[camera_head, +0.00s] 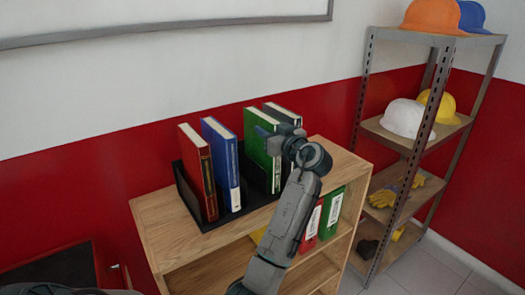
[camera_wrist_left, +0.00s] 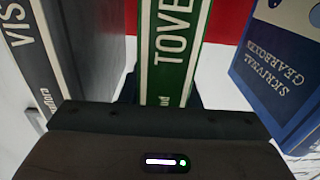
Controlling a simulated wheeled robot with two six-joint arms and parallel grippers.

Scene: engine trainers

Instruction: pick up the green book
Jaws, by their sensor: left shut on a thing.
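The green book (camera_head: 255,142) stands upright, leaning slightly, in a black book holder (camera_head: 262,198) on top of the wooden bookcase. My left gripper (camera_head: 274,132) is at the upper part of its spine and is shut on it. The fingers are partly hidden in the head view. In the left wrist view the green spine (camera_wrist_left: 172,52) with white lettering is centred in front of the gripper, between a dark book (camera_wrist_left: 50,50) on the left and a blue book (camera_wrist_left: 285,70) on the right. My right gripper is not in view.
A red book (camera_head: 197,170) and the blue book (camera_head: 220,163) stand left of the green one; the dark book (camera_head: 282,112) is close on its right. A metal rack (camera_head: 400,140) with helmets stands at the right.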

